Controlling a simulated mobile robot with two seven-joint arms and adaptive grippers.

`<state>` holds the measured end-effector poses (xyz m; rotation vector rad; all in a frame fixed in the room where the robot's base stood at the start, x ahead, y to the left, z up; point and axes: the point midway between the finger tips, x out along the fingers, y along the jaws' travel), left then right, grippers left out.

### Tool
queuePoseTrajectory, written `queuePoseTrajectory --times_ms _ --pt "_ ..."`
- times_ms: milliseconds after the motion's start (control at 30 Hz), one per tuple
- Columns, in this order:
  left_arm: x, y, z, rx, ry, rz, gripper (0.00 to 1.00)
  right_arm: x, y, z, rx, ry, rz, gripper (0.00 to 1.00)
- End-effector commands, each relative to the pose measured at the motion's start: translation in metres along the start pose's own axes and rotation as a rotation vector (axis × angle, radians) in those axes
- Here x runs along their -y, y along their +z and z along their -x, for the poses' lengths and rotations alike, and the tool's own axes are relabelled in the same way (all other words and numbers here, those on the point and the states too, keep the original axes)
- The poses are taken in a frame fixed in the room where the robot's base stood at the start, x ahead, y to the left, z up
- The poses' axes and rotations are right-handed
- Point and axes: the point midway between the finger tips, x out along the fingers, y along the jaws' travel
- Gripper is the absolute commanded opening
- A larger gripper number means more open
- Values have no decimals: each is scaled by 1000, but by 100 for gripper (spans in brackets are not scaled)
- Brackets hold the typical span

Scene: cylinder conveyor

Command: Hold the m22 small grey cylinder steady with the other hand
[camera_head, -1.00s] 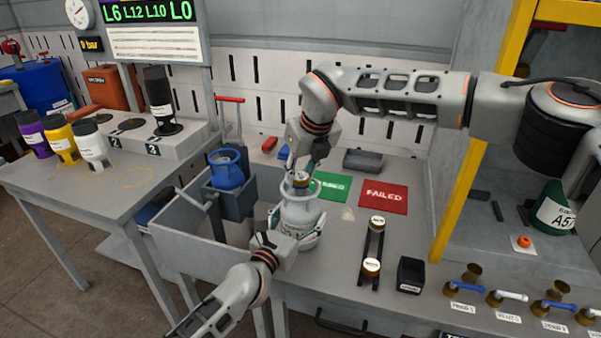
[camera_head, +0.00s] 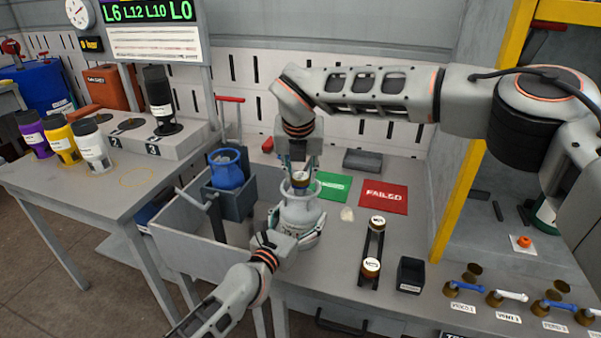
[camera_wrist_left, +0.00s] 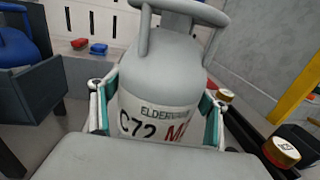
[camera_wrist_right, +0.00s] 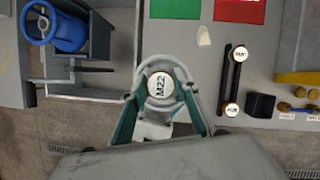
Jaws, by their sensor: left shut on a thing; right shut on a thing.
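The small grey cylinder (camera_head: 297,213) stands upright on the bench, with a collar ring around its top. Its label shows "C72" and a partly hidden red "M2" in the left wrist view (camera_wrist_left: 165,85). My left gripper (camera_wrist_left: 157,115) is shut around its body from the near side; it also shows in the head view (camera_head: 296,238). My right gripper (camera_head: 300,172) comes down from above and is shut on the round cap marked M22 (camera_wrist_right: 160,85), at the cylinder's top inside the collar. The cap's threads are hidden.
A blue cylinder (camera_head: 227,170) sits in a grey holder to the left. Green (camera_head: 333,186) and red FAILED (camera_head: 384,198) mats lie behind. A rack with two caps (camera_head: 372,245) and a black box (camera_head: 410,273) stand right. Bench between cylinder and rack is clear.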

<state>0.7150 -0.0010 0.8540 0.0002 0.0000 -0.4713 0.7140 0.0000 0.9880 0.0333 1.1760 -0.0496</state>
Motion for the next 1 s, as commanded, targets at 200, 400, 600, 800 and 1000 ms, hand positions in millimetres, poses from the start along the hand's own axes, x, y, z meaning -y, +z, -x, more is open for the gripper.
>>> queuePoseTrajectory --times_ms 200,400,600,800,1000 --pt "-1 0 0 -1 2 1 49 0 0 -1 -1 -19 -42 0" --pt "-1 0 0 -1 2 1 49 -1 0 -1 1 -141 -334 0" --pt "-1 0 0 -1 2 1 49 0 -1 -1 -1 -199 -477 0" --pt "-1 0 0 -1 2 1 49 1 -1 -1 -2 -202 -485 0" --pt "-1 0 0 -1 2 1 49 0 -1 -1 -2 -201 -482 44"
